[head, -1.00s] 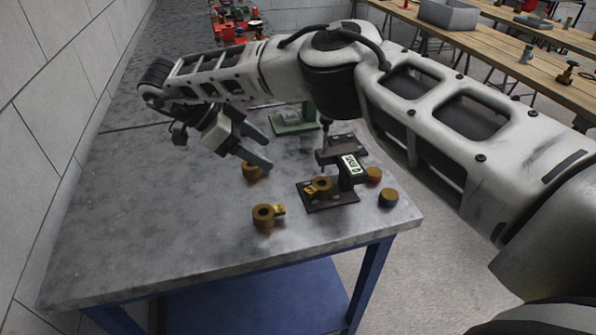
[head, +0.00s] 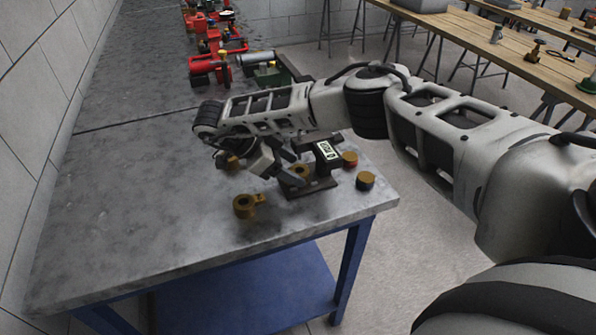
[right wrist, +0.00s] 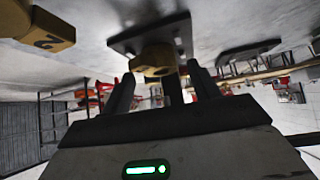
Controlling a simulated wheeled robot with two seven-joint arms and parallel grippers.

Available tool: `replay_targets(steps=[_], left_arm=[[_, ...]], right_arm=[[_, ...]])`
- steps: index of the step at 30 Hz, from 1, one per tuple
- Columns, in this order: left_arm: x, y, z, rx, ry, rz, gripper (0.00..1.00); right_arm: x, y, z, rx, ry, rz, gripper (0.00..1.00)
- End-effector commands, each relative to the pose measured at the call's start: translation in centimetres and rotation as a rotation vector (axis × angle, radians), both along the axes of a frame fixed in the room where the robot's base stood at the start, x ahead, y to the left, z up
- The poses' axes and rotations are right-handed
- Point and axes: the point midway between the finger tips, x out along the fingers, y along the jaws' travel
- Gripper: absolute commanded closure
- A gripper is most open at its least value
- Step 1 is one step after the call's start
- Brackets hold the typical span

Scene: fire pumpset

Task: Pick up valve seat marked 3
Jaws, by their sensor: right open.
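A brass valve seat (head: 301,170) with a side lug sits on the dark plate of a small fixture (head: 318,186). It also shows in the right wrist view (right wrist: 155,60), between the fingers; its mark is not clearly readable. My right gripper (head: 291,167) is open and empty, its fingertips close to this seat; in the right wrist view its fingers (right wrist: 160,72) stand apart. A second brass seat (head: 246,206) lies on the bench nearer the front. A seat marked 2 (right wrist: 42,28) shows at upper left in the right wrist view. A third brass piece (head: 231,163) is partly hidden by my gripper.
The fixture carries a labelled black block (head: 326,155). Two round brass-topped pieces, one red-sided (head: 350,159) and one dark-sided (head: 365,180), stand right of it near the bench edge. Red pump parts (head: 212,60) are at the back. The grey bench's left side (head: 130,180) is clear.

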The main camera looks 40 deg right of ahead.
Motion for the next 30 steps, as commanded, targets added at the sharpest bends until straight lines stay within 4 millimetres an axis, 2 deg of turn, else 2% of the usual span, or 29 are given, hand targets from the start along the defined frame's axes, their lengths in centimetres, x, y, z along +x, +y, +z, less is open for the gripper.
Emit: replay_targets(steps=[4, 11, 18, 30], left_arm=[[-0.07, 0.18, -0.19, 0.005, 0.005, 0.002, 0.64], [-0.2, 0.31, -0.56, 0.008, 0.011, 0.003, 0.64], [-0.36, 0.32, -0.55, 0.007, 0.014, 0.004, 0.64], [-0.46, 0.3, -0.32, 0.006, 0.017, 0.006, 0.64]], right_arm=[[-0.38, -0.88, -0.93, -0.001, 0.001, 0.001, 0.39], [-0.39, -0.96, -1.09, 0.0, 0.0, 0.001, 0.39], [-0.39, -0.91, -1.09, 0.0, 0.0, 0.001, 1.0], [-0.38, -0.88, -0.8, 0.001, 0.0, 0.001, 1.0]])
